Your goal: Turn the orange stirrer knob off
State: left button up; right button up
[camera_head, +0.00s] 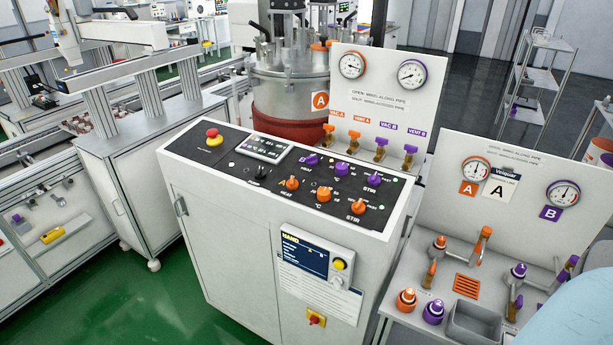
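The orange stirrer knob (357,208) is the rightmost of the orange knobs in the front row of the black control panel (232,170). The label STIR is below it. Its exact setting is too small to tell. To its left are the orange °C knob (323,195) and the orange heat knob (292,183). The purple stirrer knob (374,180) sits behind it and a little to the right. Neither of my grippers shows in the head view, and nothing touches the knobs.
A red emergency button (212,133) is at the panel's left end. A gauge board (376,100) with orange and purple valves rises behind the panel. A second bench (395,306) with bottles and valves stands right. A pale blue rounded shape (575,318) covers the lower right corner.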

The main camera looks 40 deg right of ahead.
aim_at(358, 208)
jog(key=z, duration=1.5)
